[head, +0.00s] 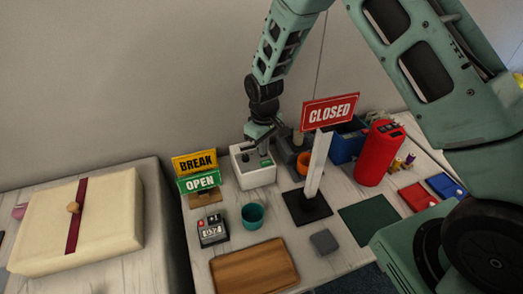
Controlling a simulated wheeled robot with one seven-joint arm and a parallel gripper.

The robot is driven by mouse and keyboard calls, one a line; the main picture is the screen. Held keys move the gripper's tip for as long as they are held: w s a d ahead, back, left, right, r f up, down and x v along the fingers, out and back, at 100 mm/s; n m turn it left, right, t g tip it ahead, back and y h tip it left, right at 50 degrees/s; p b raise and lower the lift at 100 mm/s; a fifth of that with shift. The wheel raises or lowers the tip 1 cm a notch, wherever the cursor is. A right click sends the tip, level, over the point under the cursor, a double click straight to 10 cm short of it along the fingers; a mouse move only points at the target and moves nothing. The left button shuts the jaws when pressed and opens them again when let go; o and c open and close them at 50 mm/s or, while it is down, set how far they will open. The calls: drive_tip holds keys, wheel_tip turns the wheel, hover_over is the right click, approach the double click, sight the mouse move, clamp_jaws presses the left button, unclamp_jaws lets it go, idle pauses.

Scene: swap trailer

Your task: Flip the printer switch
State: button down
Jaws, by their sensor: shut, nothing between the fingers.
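A small white box-shaped device (256,178), which looks like the printer, stands on the table against the back wall. A dark spot shows on the left of its top and a green patch on the right. My gripper (263,145) reaches down over the back right of its top, fingers together and empty. I cannot tell whether the fingertips touch the device. No switch can be made out clearly; the gripper may hide part of the top.
A CLOSED sign (330,111) on a white post stands right of the device. BREAK (194,162) and OPEN (199,181) signs stand left. A teal cup (252,216), dark switch-like box (213,230) and wooden board (254,267) lie in front. A red cylinder (380,153) stands right.

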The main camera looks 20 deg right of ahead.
drive_tip(key=shift+r+p, duration=2.5)
drive_tip(key=shift+r, duration=0.95)
drive_tip(key=s+a+r+y, duration=0.1)
drive_tip(key=s+a+r, duration=0.7)
drive_tip(key=s+r, duration=0.5)
drive_tip(key=s+d+r+n, duration=0.1)
drive_tip(key=s+r, duration=0.1)
drive_tip(key=s, duration=0.7)
drive_tip(key=s+r+b, duration=0.1)
drive_tip(key=s+r, duration=0.2)
drive_tip(key=s, duration=0.6)
drive_tip(key=shift+d+r+n, duration=0.3)
drive_tip(key=shift+d+n, duration=0.05)
drive_tip(key=shift+n, duration=0.05)
